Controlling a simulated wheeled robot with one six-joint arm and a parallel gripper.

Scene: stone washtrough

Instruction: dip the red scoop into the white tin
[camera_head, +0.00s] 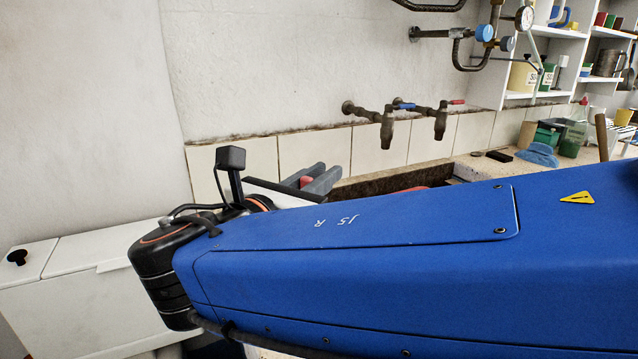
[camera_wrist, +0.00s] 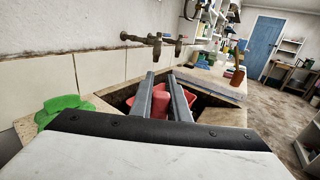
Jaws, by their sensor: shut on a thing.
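My gripper (camera_wrist: 163,80) points over the stone trough, its two grey fingers close together on a red piece. This piece, which looks like part of the red scoop (camera_wrist: 160,104), sits between the fingers in the wrist view. In the head view my gripper (camera_head: 324,179) shows past the blue arm, with a bit of the red scoop (camera_head: 306,181) between the fingers. The scoop's far end cannot be made out. I cannot pick out the white tin in either view; my arm covers much of the trough.
A wider red thing, perhaps a basin (camera_wrist: 118,98), lies in the trough below the fingers. Taps (camera_head: 388,126) stick out from the wall above. A blue cloth (camera_head: 538,154) and bottles stand on the right ledge.

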